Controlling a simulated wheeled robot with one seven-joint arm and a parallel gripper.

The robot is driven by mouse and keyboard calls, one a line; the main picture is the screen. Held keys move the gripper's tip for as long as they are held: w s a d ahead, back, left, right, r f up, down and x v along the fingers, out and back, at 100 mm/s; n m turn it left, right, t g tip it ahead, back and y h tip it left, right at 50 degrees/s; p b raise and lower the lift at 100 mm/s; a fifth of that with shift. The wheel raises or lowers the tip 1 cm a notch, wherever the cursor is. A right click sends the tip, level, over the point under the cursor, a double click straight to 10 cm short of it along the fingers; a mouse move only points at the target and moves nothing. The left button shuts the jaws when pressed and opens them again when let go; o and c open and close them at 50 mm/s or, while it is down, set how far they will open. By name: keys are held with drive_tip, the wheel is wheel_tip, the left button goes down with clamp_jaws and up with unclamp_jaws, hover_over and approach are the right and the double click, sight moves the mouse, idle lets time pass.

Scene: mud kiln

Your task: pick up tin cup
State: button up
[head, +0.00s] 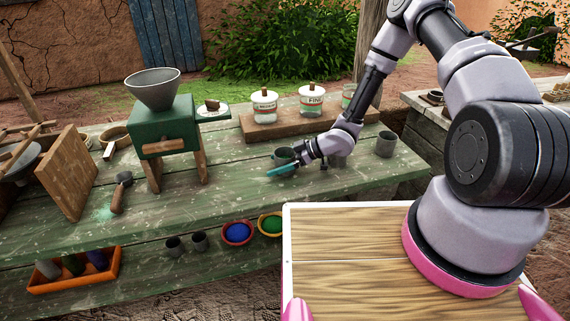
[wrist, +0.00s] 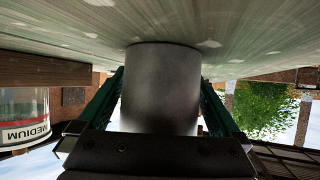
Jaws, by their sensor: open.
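A dark grey tin cup (head: 283,155) stands on the upper green bench board at my gripper (head: 285,164). In the upside-down wrist view, the tin cup (wrist: 160,88) fills the middle. The green fingers of my gripper (wrist: 162,95) lie one on each side of it. The jaws are open, with the cup between them; I cannot tell whether either finger touches it. Part of the cup is hidden by my gripper in the head view. Another grey cup (head: 385,144) stands to the right, and one more (head: 338,159) is partly hidden behind my arm.
A wooden stand (head: 262,131) with labelled jars (head: 312,103) is behind the cup. A green grinder (head: 168,130) stands to the left.

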drive_tip(key=c, duration=1.4)
